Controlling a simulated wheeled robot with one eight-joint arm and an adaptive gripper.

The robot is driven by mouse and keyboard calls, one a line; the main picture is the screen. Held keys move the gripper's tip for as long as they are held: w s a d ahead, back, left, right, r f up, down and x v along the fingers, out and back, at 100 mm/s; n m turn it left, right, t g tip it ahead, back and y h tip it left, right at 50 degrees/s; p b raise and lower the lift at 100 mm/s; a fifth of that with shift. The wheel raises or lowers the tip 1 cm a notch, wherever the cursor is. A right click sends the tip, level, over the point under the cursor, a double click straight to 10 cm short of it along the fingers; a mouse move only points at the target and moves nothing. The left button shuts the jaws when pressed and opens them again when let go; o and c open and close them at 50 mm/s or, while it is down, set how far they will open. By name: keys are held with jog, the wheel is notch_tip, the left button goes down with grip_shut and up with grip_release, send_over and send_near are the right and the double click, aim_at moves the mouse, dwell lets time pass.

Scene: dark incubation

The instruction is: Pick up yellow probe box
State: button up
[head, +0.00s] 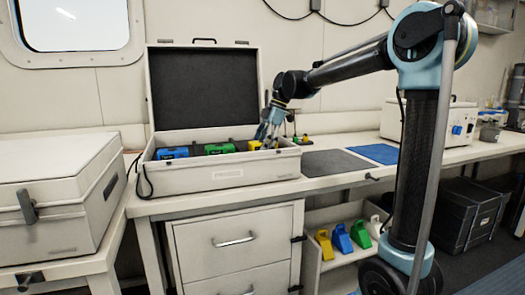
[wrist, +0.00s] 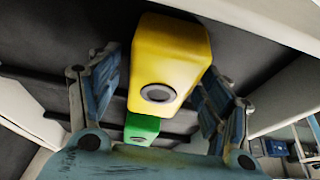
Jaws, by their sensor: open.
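The yellow probe box (head: 255,145) sits at the right end of the open white case (head: 225,183) in the head view, partly hidden by my gripper (head: 268,132). In the wrist view the yellow probe box (wrist: 168,65) is large, with a dark round port on its near end. My gripper (wrist: 160,105) is open, with one blue finger on each side of the box. I cannot tell whether either finger touches it.
A green box (head: 219,148) and a blue box (head: 172,153) sit left of the yellow one in the case. The raised lid (head: 203,88) stands behind. A grey mat (head: 335,163) and a blue mat (head: 376,153) lie on the bench to the right.

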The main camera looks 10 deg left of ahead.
jog(key=c, duration=1.5)
jog(key=shift+r, duration=0.15)
